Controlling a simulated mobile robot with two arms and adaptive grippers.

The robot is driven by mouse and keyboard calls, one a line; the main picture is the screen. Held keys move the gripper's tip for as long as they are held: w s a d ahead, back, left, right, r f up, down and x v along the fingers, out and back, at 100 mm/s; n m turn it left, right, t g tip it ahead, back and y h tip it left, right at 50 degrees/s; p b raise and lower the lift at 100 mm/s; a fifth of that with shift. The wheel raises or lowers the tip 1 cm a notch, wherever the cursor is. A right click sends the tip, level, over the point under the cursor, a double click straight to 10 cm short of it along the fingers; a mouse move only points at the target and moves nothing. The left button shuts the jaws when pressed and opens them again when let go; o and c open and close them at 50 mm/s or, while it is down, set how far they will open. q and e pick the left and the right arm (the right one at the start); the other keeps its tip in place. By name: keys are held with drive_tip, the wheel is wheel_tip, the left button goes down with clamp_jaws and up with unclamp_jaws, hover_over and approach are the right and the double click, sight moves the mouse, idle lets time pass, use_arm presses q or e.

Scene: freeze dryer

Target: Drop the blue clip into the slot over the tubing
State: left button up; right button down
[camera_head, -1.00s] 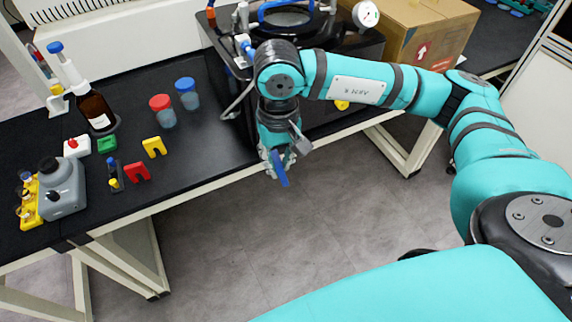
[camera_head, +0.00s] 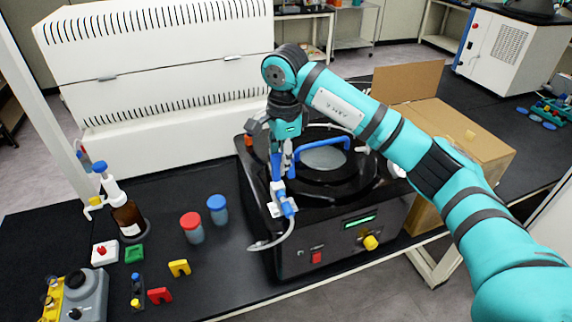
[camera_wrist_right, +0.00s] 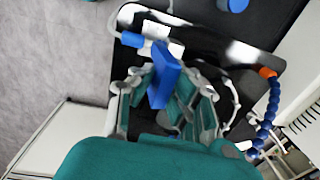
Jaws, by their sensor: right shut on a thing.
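My right gripper (camera_head: 284,160) is shut on the blue clip (camera_wrist_right: 165,75), which stands out from the fingers in the right wrist view. In the head view the gripper points down above the front left corner of the black freeze dryer. A white holder with blue fittings (camera_head: 286,207) is just below it. Pale tubing (camera_head: 289,233) runs from there and curls down at the dryer's front. In the wrist view the tubing's blue fitting (camera_wrist_right: 131,39) is beside the clip, at upper left. I cannot tell whether the clip touches the holder; the slot itself is not clear. My left gripper is out of view.
The freeze dryer (camera_head: 290,258) has a round lid with a blue handle (camera_head: 318,143). A cardboard box (camera_head: 465,150) stands to its right. Red-capped (camera_head: 192,229) and blue-capped (camera_head: 217,210) jars, a brown bottle and small coloured parts stand on the bench at left.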

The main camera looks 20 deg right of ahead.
drive_tip(key=shift+w+r, duration=0.1)
drive_tip(key=shift+w, duration=0.05)
drive_tip(key=f+b, duration=0.1)
drive_tip(key=f, duration=0.1)
drive_tip(key=s+f+b, duration=0.1)
drive_tip(key=f, duration=0.1)
drive_tip(key=shift+s+a+f, duration=0.1)
drive_tip(key=shift+s, duration=0.1)
drive_tip(key=shift+f+b, duration=0.3)
drive_tip(key=shift+b, duration=0.2)
drive_tip(key=shift+f, duration=0.2)
drive_tip(key=shift+f+b, duration=0.15)
drive_tip(key=shift+b, duration=0.15)
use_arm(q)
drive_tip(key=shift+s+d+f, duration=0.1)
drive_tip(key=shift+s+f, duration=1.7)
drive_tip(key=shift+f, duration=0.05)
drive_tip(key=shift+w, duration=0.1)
